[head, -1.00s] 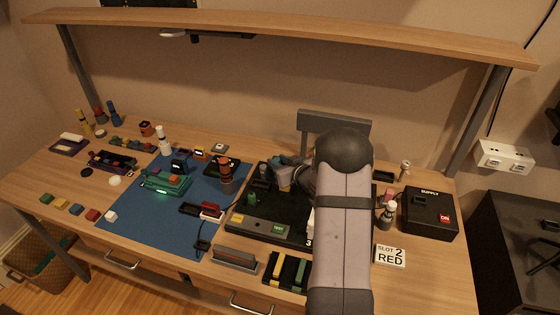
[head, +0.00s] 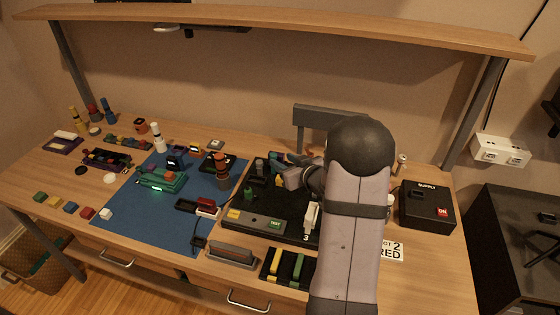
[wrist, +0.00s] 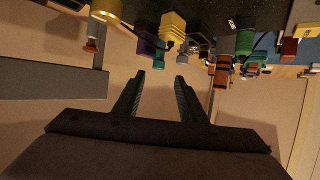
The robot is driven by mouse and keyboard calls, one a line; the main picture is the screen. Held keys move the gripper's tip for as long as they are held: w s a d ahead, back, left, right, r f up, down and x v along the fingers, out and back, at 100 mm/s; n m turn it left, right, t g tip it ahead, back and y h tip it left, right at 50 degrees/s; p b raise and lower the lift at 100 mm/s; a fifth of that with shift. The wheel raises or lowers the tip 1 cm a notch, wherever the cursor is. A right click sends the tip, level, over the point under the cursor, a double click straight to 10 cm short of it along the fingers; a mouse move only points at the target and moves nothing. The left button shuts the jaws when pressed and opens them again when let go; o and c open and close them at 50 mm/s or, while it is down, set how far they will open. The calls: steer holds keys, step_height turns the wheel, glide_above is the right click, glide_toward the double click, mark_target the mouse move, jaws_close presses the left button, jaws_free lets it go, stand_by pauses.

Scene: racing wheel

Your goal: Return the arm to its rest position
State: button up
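My arm rises from the bottom of the head view and bends at a dark elbow. My gripper (head: 284,166) is small and partly hidden there, over the back of the black board (head: 285,208). In the wrist view my gripper (wrist: 160,78) shows two dark fingers spread apart with nothing between them. The board and its parts appear upside down at the top of that view, beyond the fingertips. A green part (wrist: 158,62) and a yellow part (wrist: 172,27) show near the fingertips, apart from them.
The blue mat (head: 135,215) with a green device (head: 160,180) lies left of the board. A black supply box (head: 427,208) stands at the right. The card reading 2 RED (head: 393,251) is partly behind my arm. A wooden shelf (head: 270,31) spans above the table.

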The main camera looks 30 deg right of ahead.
steer(key=shift+s+r, duration=0.15)
steer(key=shift+s, duration=0.3)
steer(key=s+a+f+g, duration=0.1)
steer(key=s+a+g, duration=0.1)
steer(key=s+a, duration=0.1)
steer(key=s+a+f+g+h, duration=0.1)
steer(key=s+a+g, duration=0.1)
steer(key=s+a, duration=0.1)
steer(key=s+a+f+g+h, duration=0.1)
steer(key=s+a+g, duration=0.2)
steer(key=s+a, duration=0.1)
steer(key=shift+s+m, duration=0.15)
steer(key=shift+m, duration=0.25)
steer(key=s+a+g+y, duration=0.1)
steer(key=s+a+g, duration=0.2)
steer(key=s+a, duration=0.3)
steer(key=s+a+g+y, duration=0.1)
steer(key=s+a+g, duration=0.2)
steer(key=s, duration=0.9)
steer(key=a+f, duration=0.1)
steer(key=a, duration=0.2)
steer(key=shift+s+a+n, duration=0.15)
steer(key=shift+s+n, duration=0.15)
steer(key=shift+n, duration=0.1)
